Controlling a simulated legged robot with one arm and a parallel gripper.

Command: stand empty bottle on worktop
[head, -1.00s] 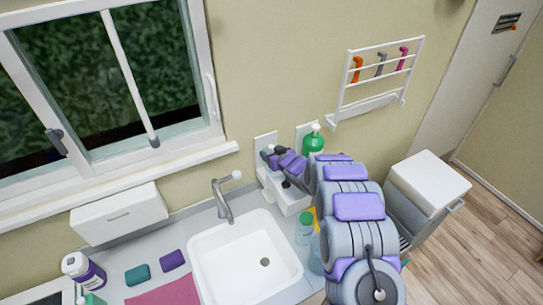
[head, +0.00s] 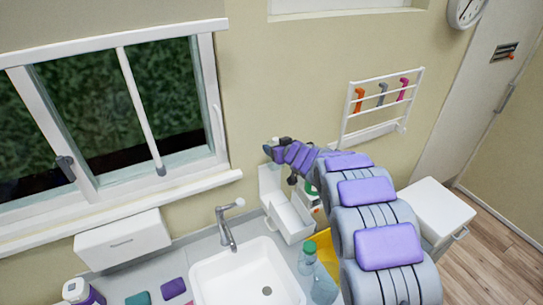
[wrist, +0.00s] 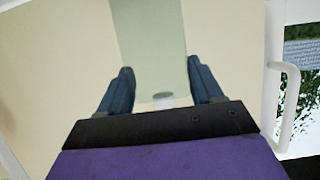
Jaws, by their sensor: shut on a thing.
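My gripper (head: 276,147) is raised at the wall, above a white wall holder (head: 291,217) whose tray looks empty. In the wrist view my gripper (wrist: 160,68) has its two dark fingers on either side of a pale green, see-through thing (wrist: 150,30), which looks like the empty bottle. It is held with the wall behind it. In the head view I cannot make this bottle out at the fingertips. The worktop (head: 204,254) lies below, around the sink.
A white sink (head: 240,276) with a tap (head: 228,228) is set in the worktop. A clear bottle with a green cap (head: 308,252) stands right of the sink. A green bottle (head: 311,186) is mostly hidden by my arm. A white box (head: 124,241) stands left.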

